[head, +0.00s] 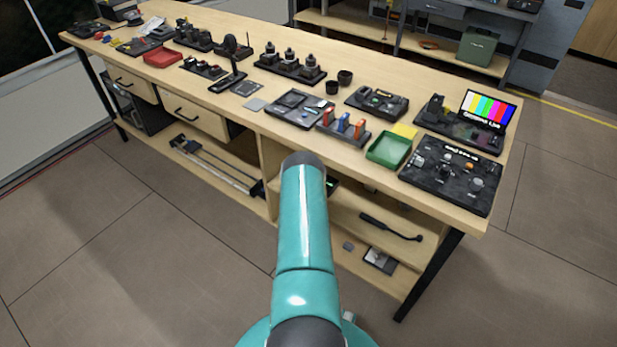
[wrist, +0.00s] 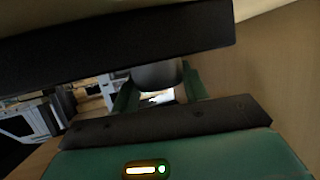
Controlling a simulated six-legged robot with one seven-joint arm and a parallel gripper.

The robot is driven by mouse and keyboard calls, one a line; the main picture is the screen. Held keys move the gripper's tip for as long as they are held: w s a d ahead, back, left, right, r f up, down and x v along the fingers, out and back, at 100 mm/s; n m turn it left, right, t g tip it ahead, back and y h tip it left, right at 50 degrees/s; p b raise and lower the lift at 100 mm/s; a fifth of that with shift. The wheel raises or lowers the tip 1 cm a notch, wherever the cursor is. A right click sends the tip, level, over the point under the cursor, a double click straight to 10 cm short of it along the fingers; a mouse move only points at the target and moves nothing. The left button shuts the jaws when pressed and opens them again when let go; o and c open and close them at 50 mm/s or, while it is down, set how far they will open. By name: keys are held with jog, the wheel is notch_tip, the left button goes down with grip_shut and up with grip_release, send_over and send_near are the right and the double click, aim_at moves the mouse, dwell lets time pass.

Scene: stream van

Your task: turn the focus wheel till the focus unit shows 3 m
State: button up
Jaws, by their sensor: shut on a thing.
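My gripper (wrist: 158,90) shows in the wrist view as two dark green fingers on either side of a grey round part (wrist: 157,74). It is shut on this part, which looks like the focus wheel. A long dark body (wrist: 110,45) lies across the top of the view, just above the grey part. It may be the focus unit; no distance reading shows.
The long wooden table (head: 222,98) is crowded with dark devices. A green tray (head: 388,151), a colour-bar screen (head: 488,108) and a dark control panel (head: 450,178) stand at its right end. A lower shelf (head: 352,215) runs beneath. The floor in front is clear.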

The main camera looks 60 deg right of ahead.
jog(key=shift+f, duration=0.1)
jog(key=o, duration=1)
jog(key=shift+a, duration=0.1)
jog(key=v, duration=1.3)
jog(key=shift+a+r, duration=0.25)
jog(key=shift+a, duration=0.1)
jog(key=shift+w, duration=0.1)
